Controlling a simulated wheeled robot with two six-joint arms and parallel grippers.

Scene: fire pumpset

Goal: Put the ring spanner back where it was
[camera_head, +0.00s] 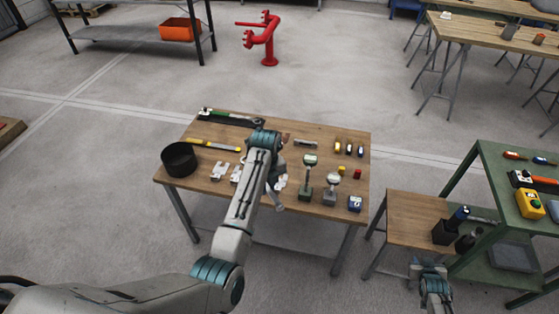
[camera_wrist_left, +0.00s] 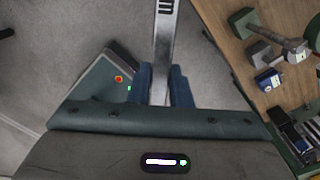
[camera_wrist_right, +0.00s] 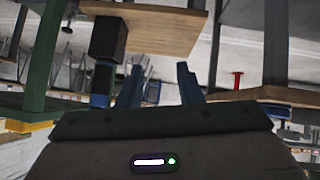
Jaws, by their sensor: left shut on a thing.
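The ring spanner (camera_wrist_left: 165,40) is a grey metal bar in the left wrist view, held upright in the picture between the blue fingers of my left gripper (camera_wrist_left: 166,85). The gripper is shut on its shank; the far end runs out of the top of the picture. Grey floor shows beneath it, with the table edge to the right. In the head view my left arm covers the table's middle, and the spanner is hard to make out there. My right gripper (camera_wrist_right: 160,88) is open and empty, near the small side table at the lower right of the head view.
The wooden table (camera_head: 335,205) holds a black bowl (camera_head: 180,158), a dark tray (camera_head: 228,118), a yellow level-like bar (camera_head: 213,145), dial gauges on stands (camera_head: 308,180) and small items. A side table (camera_head: 412,215) and green bench (camera_head: 490,165) stand right. Open floor lies left.

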